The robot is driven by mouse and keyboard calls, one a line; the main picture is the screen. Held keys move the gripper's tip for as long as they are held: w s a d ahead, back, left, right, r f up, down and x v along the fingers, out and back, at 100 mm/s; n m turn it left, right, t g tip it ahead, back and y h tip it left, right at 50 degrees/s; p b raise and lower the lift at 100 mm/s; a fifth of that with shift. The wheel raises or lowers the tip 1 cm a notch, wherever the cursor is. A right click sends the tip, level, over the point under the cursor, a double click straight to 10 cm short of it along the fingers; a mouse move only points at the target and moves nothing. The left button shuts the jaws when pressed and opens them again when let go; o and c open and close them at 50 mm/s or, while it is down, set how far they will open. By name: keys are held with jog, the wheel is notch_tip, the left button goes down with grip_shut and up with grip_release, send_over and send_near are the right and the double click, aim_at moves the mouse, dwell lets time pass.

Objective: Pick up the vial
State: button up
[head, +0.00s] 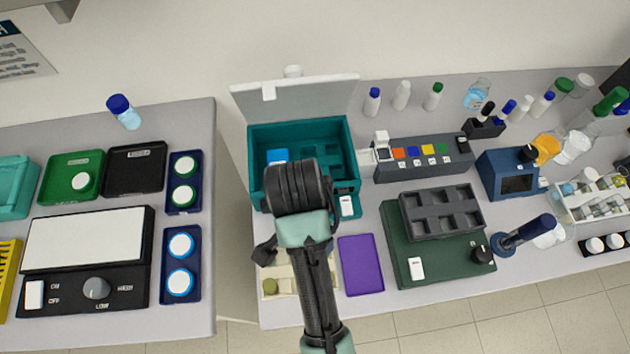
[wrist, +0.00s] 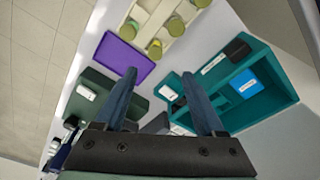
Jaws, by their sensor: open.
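Several short vials with olive-green tops sit in a cream rack (wrist: 148,18) at the top of the wrist view, one of them a vial (wrist: 174,27) near the rack's middle. In the head view the rack (head: 298,283) is partly hidden behind my arm, with one vial (head: 270,286) showing at its left. I cannot tell which vial is meant. My gripper (wrist: 159,74) is open, with nothing between its two blue fingers. It is above the bench, apart from the rack. In the head view my arm hides the fingertips.
A teal open box (head: 352,150) with a raised lid stands behind my arm. A purple mat (head: 361,265) lies right of the rack. A dark green base (head: 440,270) with a grey tray (head: 443,232) is further right. A gap separates the left bench (head: 210,330).

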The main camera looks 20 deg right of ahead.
jog(key=f, duration=0.7)
jog(key=shift+s+d+p, duration=0.25)
jog(key=shift+d+p, duration=0.15)
jog(key=shift+s+d+f+p, duration=0.2)
jog(key=shift+f+p, duration=0.1)
jog(key=shift+f, duration=0.2)
jog(key=shift+w+d+f+p, duration=0.1)
jog(key=shift+d+f+p, duration=0.1)
jog(key=shift+f, duration=0.8)
jog(key=shift+w+d+f+p, duration=0.1)
jog(key=shift+d+f+p, duration=0.05)
jog(key=shift+f, duration=0.85)
grip_shut()
